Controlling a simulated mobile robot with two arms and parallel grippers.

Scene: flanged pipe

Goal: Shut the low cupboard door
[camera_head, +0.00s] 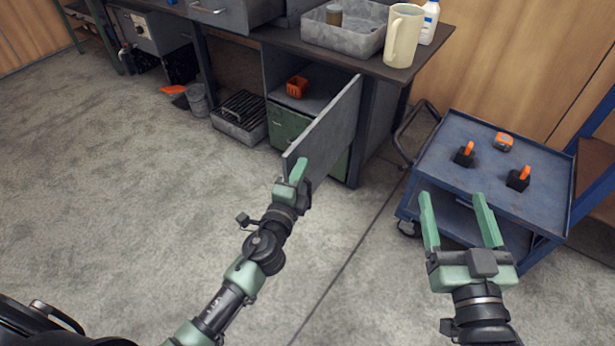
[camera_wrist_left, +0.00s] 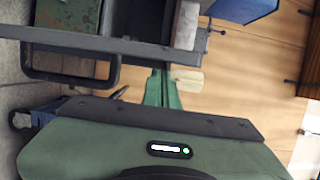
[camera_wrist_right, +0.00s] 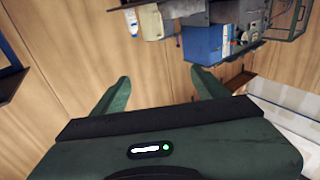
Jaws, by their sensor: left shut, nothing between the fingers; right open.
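The low cupboard (camera_head: 276,68) sits under the workbench in the head view. Its grey door (camera_head: 335,125) stands open, swung out towards me. An orange bin (camera_head: 297,87) is on the shelf inside. My left gripper (camera_head: 302,165) is shut and empty, at the door's outer edge nearest me; I cannot tell whether it touches the door. Its closed fingers (camera_wrist_left: 163,88) also show in the left wrist view. My right gripper (camera_head: 454,198) is open and empty, in front of the blue cart. Its spread fingers show in the right wrist view (camera_wrist_right: 161,75).
The blue cart (camera_head: 485,165) with orange-topped items stands right of the door. The workbench (camera_head: 350,62) carries a grey tray (camera_head: 345,38), a cream jug (camera_head: 402,38) and a white bottle. A grey crate (camera_head: 238,125) and bucket stand left of the cupboard. The floor in front is clear.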

